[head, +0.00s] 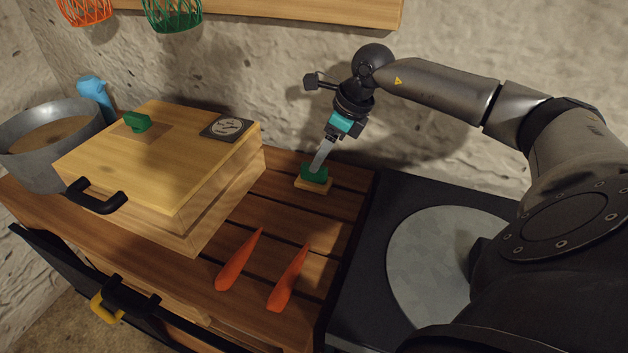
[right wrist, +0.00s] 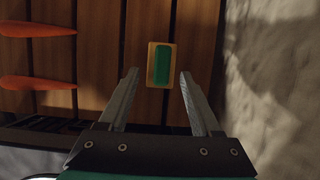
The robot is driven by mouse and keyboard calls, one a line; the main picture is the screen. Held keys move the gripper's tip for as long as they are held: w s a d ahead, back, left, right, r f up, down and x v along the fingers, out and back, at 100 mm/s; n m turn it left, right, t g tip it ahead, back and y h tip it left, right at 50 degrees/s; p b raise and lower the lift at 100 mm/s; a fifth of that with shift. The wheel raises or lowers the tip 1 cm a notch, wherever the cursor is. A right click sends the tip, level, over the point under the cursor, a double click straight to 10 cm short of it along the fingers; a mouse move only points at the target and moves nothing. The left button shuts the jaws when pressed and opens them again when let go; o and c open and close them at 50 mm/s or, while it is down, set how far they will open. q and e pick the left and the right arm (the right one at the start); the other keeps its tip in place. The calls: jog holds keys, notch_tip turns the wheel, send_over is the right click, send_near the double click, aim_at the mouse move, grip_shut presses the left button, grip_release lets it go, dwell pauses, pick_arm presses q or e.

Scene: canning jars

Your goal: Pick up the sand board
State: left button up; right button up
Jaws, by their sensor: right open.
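The sand board, a small pale wooden block (head: 312,185) with a green top, lies on the slatted wooden worktop. My right gripper (head: 317,168) reaches down over it from above. In the right wrist view my right gripper (right wrist: 159,73) is open, with its two fingers apart. The sand board (right wrist: 161,65) shows there between and just beyond the fingertips, with a gap on each side. No contact is visible. In the head view the fingers partly cover the board. My left gripper is not in view.
Two orange carrot-shaped things (head: 239,260) lie nearer on the slats. A wooden box (head: 150,160) with a green knob, a dial and a black handle stands left. A grey pot (head: 50,135) stands further left. A dark panel with a round grey plate (head: 440,255) is right. A stone wall is behind.

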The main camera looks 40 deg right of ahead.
aim_at(314, 176)
jog(key=shift+b+x, duration=0.7)
jog(key=shift+x, duration=2.15)
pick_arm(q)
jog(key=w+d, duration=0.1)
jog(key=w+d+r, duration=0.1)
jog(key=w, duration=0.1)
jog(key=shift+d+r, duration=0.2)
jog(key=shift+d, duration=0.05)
pick_arm(e)
jog(key=shift+w+d, duration=0.15)
grip_shut()
